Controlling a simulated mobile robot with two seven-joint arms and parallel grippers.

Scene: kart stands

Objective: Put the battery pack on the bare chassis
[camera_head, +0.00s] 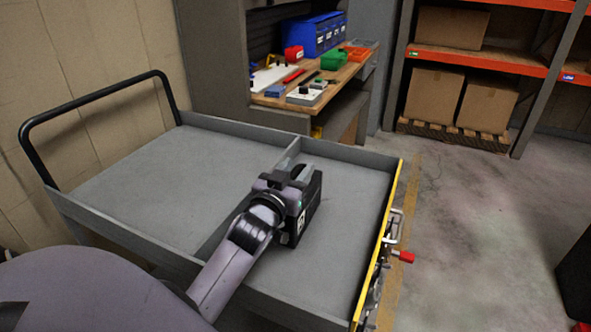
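A black box-shaped pack (312,205), which looks like the battery pack, is in the right compartment of a grey cart (130,172), close to the divider. It has a small white label on its near side. My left gripper (290,178) is at the top of this pack, with my arm reaching in from the lower left. The fingertips are hidden by the gripper body and the pack, so I cannot see whether they close on it. I also cannot tell whether the pack rests on the cart floor. I see no chassis that I can make out. My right gripper is not in view.
The cart has low walls, a divider and a black handle (95,98). A red-tipped clamp-like part (404,256) sticks out at its yellow right edge. A workbench (345,78) with tools and bins, and shelves with boxes (434,92), stand behind.

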